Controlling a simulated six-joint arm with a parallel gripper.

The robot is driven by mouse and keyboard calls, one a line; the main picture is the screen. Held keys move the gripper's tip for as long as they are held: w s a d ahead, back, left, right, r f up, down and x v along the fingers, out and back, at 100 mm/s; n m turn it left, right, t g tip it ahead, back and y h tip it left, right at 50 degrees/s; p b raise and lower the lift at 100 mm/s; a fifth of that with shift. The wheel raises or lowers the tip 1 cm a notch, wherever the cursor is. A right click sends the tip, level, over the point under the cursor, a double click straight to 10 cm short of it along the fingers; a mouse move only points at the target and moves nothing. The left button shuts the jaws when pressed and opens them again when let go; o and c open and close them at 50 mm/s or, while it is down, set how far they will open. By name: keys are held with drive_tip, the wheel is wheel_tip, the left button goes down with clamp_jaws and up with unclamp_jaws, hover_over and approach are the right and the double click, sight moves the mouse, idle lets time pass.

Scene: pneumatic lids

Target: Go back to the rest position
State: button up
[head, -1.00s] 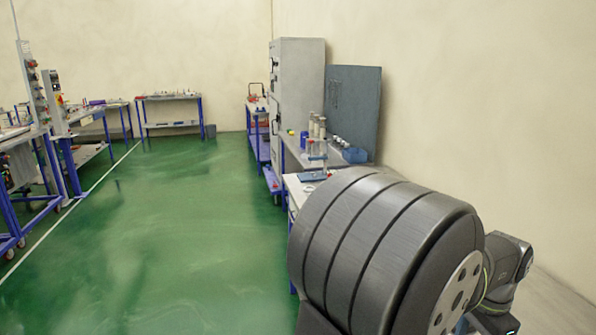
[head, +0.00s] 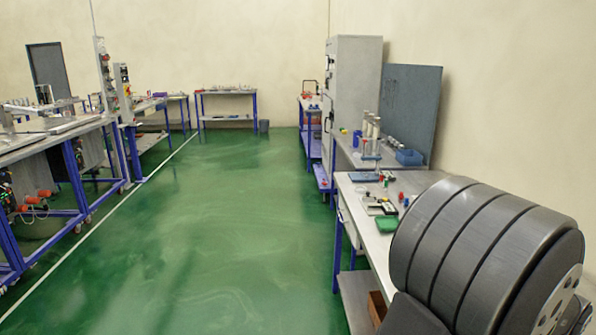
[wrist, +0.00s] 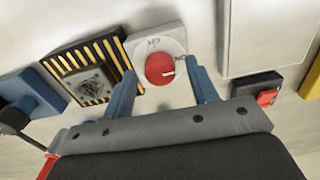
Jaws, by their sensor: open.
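My gripper (wrist: 163,92) shows in the wrist view with its two blue fingers spread apart. Nothing is held between them. Beyond the fingertips is a grey panel (wrist: 152,45) with a round red knob (wrist: 160,68), which shows in the gap between the fingers. I cannot tell how far the fingers are from it. In the head view, large dark grey rounded segments of my own arm fill the lower right, and my gripper is not visible there.
A black-and-yellow striped block (wrist: 88,70) and a blue block (wrist: 28,92) lie left of the fingers. A small red-and-black part (wrist: 260,92) is at the right. The workbench (head: 352,200) carries a green item (head: 387,224). The green floor (head: 230,230) is clear.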

wheel_tip(320, 180, up, 17)
wheel_tip(320, 180, down, 18)
drive_tip(key=shift+r, duration=0.2)
drive_tip(key=n, duration=0.3)
drive_tip(key=shift+n, duration=0.4)
drive_tip(key=n, duration=0.4)
drive_tip(key=shift+n, duration=0.3)
drive_tip(key=n, duration=0.3)
drive_tip(key=shift+n, duration=2.7)
